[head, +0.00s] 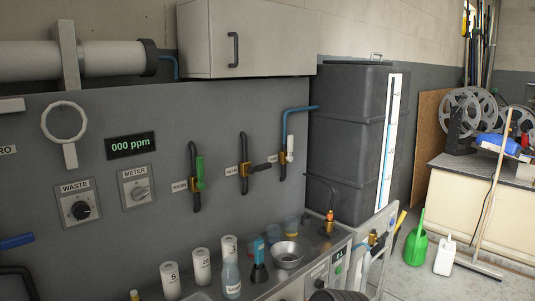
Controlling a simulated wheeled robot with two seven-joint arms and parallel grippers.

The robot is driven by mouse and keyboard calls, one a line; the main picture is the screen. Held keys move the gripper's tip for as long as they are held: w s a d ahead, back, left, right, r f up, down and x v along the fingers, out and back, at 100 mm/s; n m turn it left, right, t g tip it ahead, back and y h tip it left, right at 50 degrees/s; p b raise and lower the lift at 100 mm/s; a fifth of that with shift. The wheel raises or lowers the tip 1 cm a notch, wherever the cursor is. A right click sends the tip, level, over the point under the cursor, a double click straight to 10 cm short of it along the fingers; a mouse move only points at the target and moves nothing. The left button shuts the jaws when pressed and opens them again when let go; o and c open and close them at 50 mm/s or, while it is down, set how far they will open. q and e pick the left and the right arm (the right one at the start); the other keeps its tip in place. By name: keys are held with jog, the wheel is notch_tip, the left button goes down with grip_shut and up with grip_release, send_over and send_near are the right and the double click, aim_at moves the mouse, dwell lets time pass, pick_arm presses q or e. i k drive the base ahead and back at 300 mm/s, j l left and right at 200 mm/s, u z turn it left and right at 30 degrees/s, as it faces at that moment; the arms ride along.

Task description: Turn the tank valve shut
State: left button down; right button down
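A large dark grey tank (347,140) with a lid and a white level strip stands at the right end of the grey panel. A blue pipe (297,110) runs from the tank to a brass valve on the panel, whose white handle (290,150) points up and down, in line with the pipe. To its left, a valve with a black handle (261,167) has it sideways, and one with a green handle (200,173) has it upright. Another brass fitting (329,223) sits below the tank.
A white cabinet (250,40) overhangs the panel. A green watering can (416,245) and white jug (445,256) stand on the floor at right.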

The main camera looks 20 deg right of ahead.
aim_at(289, 158)
jog(key=i+l+u, duration=0.1)
jog(key=l, duration=0.85)
jog(key=i+l, duration=0.3)
jog(key=l, duration=0.7)
jog(key=i+l+u, duration=0.15)
jog(key=l, duration=0.8)
jog(key=i+l+u, duration=0.1)
jog(key=l, duration=0.9)
jog(key=i+l+u, duration=0.1)
jog(key=l, duration=0.9)
jog(key=i+l, duration=0.15)
jog(key=l, duration=0.85)
jog(key=i+u, duration=0.05)
